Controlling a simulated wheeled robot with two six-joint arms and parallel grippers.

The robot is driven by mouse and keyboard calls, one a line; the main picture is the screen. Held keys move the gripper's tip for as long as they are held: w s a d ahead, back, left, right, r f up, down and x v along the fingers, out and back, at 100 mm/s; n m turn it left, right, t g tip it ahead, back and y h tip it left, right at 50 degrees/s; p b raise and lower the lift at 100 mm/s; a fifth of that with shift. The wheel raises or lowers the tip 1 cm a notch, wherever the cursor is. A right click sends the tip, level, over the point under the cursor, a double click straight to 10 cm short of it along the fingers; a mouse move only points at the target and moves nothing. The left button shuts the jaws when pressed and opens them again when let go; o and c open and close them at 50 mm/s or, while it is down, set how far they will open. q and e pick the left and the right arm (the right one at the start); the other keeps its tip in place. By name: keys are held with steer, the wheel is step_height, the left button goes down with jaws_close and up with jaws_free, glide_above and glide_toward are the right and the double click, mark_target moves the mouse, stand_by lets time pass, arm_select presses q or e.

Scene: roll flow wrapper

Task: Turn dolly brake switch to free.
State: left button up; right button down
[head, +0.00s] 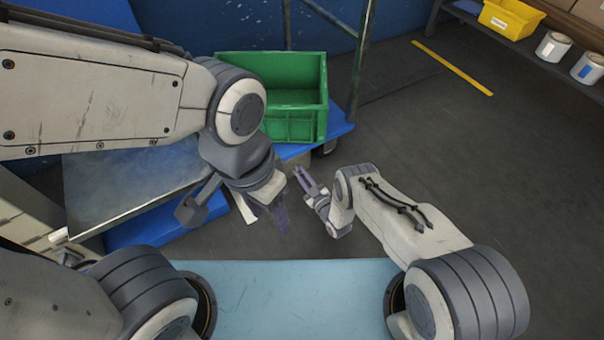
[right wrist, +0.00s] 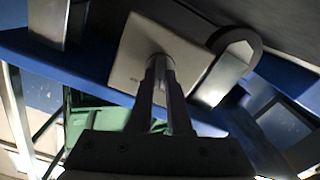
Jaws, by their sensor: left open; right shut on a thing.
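The blue dolly (head: 338,124) carries a green crate and has a dark caster at its near right corner. Under that edge, a beige plate or housing (right wrist: 135,62) shows in the right wrist view. My right gripper (head: 301,171) reaches the dolly's near edge; its fingertips (right wrist: 160,64) are closed together in front of the beige housing. They are shut on a small part there, apparently the brake switch, which the fingers mostly hide; its setting cannot be read. My left gripper (head: 267,217) is open and empty, pointing down, left of and nearer than the right one.
The green crate (head: 295,125) stands on the dolly. A metal-topped table (head: 125,185) lies at the left. A shelf at the upper right holds a yellow bin (head: 510,18) and white cans (head: 553,46). The floor on the right is clear.

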steer(key=shift+s+f+n, duration=0.1)
steer(key=shift+n, duration=0.7)
steer(key=c, duration=0.9)
jaws_free()
steer(key=shift+o, duration=0.2)
